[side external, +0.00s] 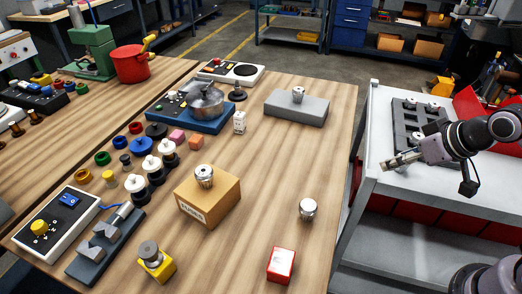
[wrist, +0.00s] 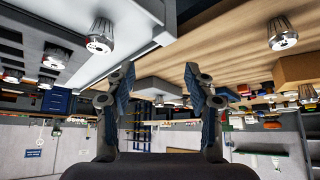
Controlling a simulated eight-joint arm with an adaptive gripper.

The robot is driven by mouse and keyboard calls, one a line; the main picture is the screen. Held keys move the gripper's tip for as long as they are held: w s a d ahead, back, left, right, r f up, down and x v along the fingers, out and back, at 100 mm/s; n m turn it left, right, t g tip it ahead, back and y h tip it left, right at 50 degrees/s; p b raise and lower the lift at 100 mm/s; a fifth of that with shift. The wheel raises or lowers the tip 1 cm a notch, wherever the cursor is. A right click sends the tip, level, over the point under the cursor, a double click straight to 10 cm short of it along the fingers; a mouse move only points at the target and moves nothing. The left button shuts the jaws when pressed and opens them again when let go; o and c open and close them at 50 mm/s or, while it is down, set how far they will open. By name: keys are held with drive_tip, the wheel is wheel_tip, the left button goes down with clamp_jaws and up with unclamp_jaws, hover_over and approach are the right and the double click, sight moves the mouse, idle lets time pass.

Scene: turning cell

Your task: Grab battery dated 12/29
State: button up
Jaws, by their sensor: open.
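No battery with a readable 12/29 date can be made out; any markings are too small to read. Similar silver, ribbed-looking pieces stand about: a silver piece on the bare table (side external: 308,209), also in the wrist view (wrist: 282,34), a silver piece on the cardboard box (side external: 204,176), and a silver piece on the grey block (side external: 298,94). My gripper (side external: 388,165) is open and empty above the white cart's left edge; both fingers show apart in the wrist view (wrist: 160,82).
The wooden table (side external: 265,185) has free room right of the cardboard box (side external: 222,205). A red-and-white box (side external: 281,266) sits at its front. The dark rack (side external: 405,125) lies on the white cart (side external: 385,185); a red bin (side external: 470,105) stands behind my arm.

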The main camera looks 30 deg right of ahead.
drive_tip(key=w+a+r+n+g+y, duration=0.1)
drive_tip(key=w+a+r+n, duration=0.15)
drive_tip(key=w+r, duration=0.65)
drive_tip(key=n+g+y, duration=0.2)
drive_tip(key=n+g, duration=0.1)
drive_tip(key=n, duration=0.4)
hover_over(240, 114)
drive_tip(key=s+d, duration=0.2)
wheel_tip(240, 114, down, 7)
drive_tip(key=shift+m, duration=0.25)
drive_tip(key=x, duration=1)
drive_tip(key=shift+s+d, duration=0.2)
drive_tip(key=shift+s, duration=0.05)
clamp_jaws()
